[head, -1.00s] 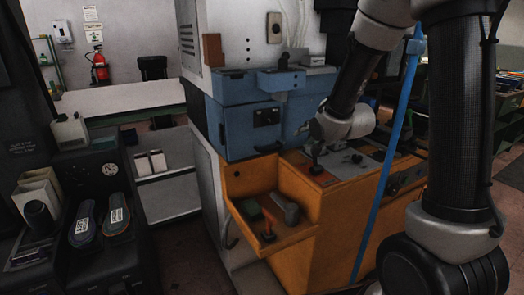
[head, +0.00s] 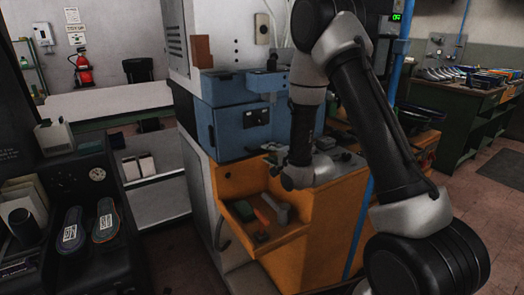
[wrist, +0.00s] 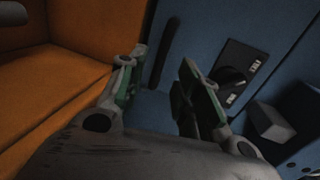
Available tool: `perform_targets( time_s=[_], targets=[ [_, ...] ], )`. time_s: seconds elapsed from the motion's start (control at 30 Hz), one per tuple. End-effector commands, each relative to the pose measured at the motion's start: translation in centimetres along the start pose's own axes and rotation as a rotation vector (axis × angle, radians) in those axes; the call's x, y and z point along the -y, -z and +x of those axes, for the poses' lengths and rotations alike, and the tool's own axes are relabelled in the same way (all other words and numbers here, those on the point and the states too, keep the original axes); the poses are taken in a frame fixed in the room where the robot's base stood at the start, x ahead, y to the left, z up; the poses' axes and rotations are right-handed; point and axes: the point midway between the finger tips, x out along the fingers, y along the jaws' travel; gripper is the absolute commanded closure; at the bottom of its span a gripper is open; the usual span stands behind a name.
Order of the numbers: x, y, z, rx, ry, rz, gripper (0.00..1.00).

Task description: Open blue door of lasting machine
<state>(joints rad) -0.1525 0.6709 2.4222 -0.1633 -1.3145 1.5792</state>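The lasting machine's blue door (head: 232,132) is on the blue housing above the orange cabinet and looks closed in the head view. In the wrist view the blue face (wrist: 205,30) fills the middle and right. It carries a dark bar-like handle (wrist: 166,50) and a black plate with a rotary knob (wrist: 234,72). My gripper (wrist: 164,66) is open, its two green-lined fingers apart and nothing held. In the picture the dark bar lies between the fingertips; I cannot tell how far beyond them it is. In the head view my wrist hides most of the gripper.
An orange open tray (head: 262,235) with tools juts out below the door. A blue pole (head: 362,225) stands right of the machine. A dark bench with shoe soles (head: 103,220) is at left. Floor at right is clear.

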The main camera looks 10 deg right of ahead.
Motion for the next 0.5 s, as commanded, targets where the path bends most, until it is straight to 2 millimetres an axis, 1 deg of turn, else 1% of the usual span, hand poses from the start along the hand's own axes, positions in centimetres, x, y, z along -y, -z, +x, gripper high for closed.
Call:
perform_targets(
  time_s=[0.2, 0.3, 0.4, 0.5],
  targets=[
    [0.1, -0.1, 3.8, 0.001, 0.001, -0.003, 0.66],
    [0.0, 0.0, 5.2, 0.0, 0.0, -0.003, 0.66],
    [0.0, 0.0, 6.0, 0.0, -0.001, -0.003, 0.66],
    [0.0, 0.0, 6.4, -0.001, -0.001, -0.003, 0.66]
  ],
)
